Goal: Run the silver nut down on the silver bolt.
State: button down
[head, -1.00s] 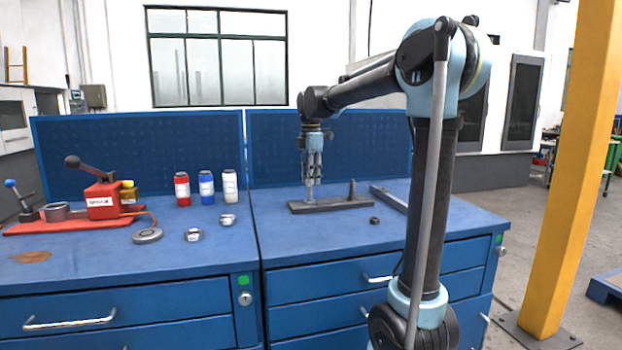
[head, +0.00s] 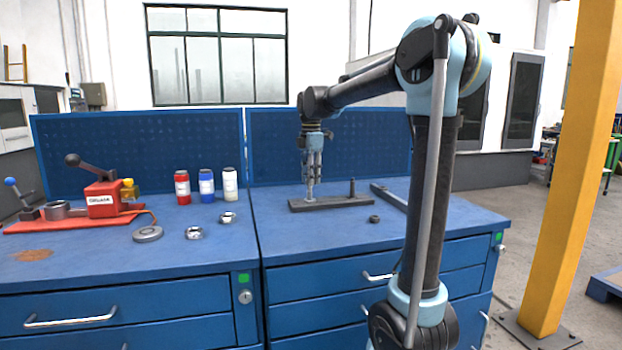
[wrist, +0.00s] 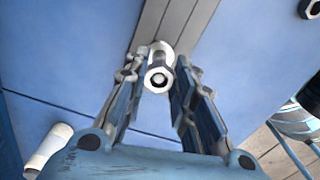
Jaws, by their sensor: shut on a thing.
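The silver nut (wrist: 158,79) sits around the silver bolt (wrist: 159,77), whose end shows through its middle in the wrist view. My gripper (wrist: 160,66) is shut on the silver nut, with one finger on each side. In the head view my gripper (head: 311,186) points straight down over the left end of the dark base plate (head: 335,204). The fingers partly hide the nut and bolt there, so how far down the nut sits cannot be told.
A dark bolt (head: 352,187) stands upright at the plate's right end. A dark nut (head: 375,219) lies on the bench in front. A grey bar (head: 388,197) lies to the right. Bottles (head: 206,187) and a red fixture (head: 102,199) stand left.

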jog(key=m, duration=0.6)
jog(key=shift+s+a+m, duration=0.1)
jog(key=shift+m, duration=0.2)
jog(key=m, duration=0.5)
jog(key=shift+s+a+m, duration=0.1)
jog(key=shift+m, duration=0.2)
jog(key=m, duration=0.5)
jog(key=shift+s+m, duration=0.1)
jog(key=shift+m, duration=0.2)
jog(key=m, duration=0.6)
jog(key=shift+s, duration=0.1)
jog(key=c, duration=1.6)
grip_release()
